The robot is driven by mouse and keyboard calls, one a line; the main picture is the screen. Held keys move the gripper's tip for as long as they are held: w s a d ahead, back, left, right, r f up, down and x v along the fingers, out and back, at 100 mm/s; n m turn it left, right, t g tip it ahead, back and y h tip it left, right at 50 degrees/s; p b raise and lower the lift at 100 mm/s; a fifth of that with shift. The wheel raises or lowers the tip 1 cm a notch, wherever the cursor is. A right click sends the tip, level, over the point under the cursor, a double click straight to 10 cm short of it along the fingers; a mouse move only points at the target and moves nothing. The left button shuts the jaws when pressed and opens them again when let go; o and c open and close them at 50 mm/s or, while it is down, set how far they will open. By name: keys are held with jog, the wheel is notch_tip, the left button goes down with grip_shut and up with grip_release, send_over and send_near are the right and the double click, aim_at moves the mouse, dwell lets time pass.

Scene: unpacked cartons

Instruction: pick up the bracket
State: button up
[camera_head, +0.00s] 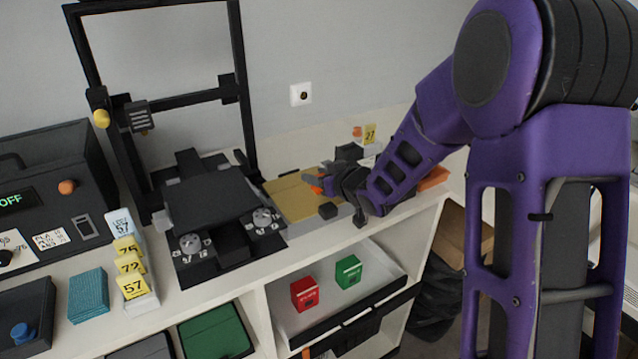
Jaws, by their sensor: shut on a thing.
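My gripper (322,183) is at the end of my purple arm, low over the counter, at the right part of a tan mat. It is shut on a small orange piece (313,181), which I take to be the bracket. Only part of this piece shows, and the fingers and wrist hide the rest. I cannot tell whether it touches the mat (288,198) or is held just above it.
A black 3D printer (205,205) stands left of the mat. Another orange thing (434,178) lies right of my wrist. Below, a drawer (290,325) holds a red box (305,293) and a green box (348,271).

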grip_shut()
jog(key=shift+r, duration=0.15)
